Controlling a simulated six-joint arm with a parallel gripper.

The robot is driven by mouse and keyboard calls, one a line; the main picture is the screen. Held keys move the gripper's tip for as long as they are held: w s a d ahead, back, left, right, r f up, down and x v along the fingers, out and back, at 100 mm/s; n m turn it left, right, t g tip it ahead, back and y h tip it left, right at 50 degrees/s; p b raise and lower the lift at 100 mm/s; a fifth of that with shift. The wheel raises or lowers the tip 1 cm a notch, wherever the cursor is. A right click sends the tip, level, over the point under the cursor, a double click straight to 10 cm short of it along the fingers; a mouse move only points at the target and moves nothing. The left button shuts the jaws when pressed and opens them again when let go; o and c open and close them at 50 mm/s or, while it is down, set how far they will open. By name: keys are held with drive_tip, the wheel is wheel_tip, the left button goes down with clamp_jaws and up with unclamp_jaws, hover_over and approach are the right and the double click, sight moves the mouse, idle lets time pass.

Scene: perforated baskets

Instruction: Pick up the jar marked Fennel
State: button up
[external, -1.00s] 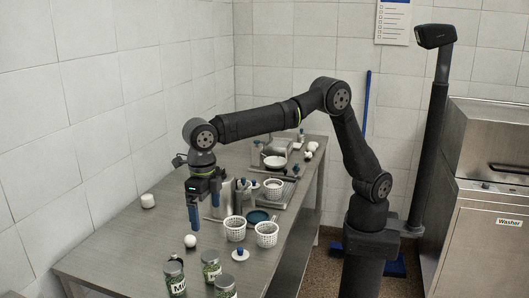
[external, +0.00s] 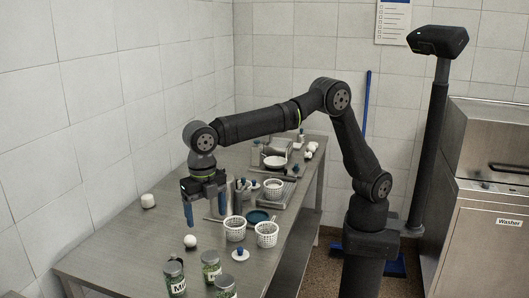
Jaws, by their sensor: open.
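Three glass jars with green contents and white labels stand at the near end of the steel table. The left jar (external: 175,279) has a label starting "Mu". The middle jar (external: 211,267) has a label that seems to start with "F", too small to read fully. The front jar (external: 225,288) is cut by the bottom edge and its label is not readable. I cannot tell for certain which is Fennel. My gripper (external: 205,213) has blue fingers pointing down, open and empty, above the table and farther back than the jars.
A white ball (external: 190,241) lies between my gripper and the jars. White perforated baskets (external: 267,235) and a blue-knobbed white lid (external: 240,255) are to the right. A dark looped item (external: 176,259) is by the left jar. The table's left part is mostly clear.

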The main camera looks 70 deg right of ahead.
sight(210, 256)
wheel_tip(210, 256, down, 13)
drive_tip(key=m, duration=1.1)
drive_tip(key=shift+s+a+f, duration=0.1)
drive_tip(key=shift+a, duration=0.05)
drive_tip(key=f, duration=0.5)
drive_tip(key=shift+w+f, duration=0.1)
drive_tip(key=shift+w, duration=0.1)
drive_tip(key=c, duration=1)
drive_tip(key=shift+c, duration=0.9)
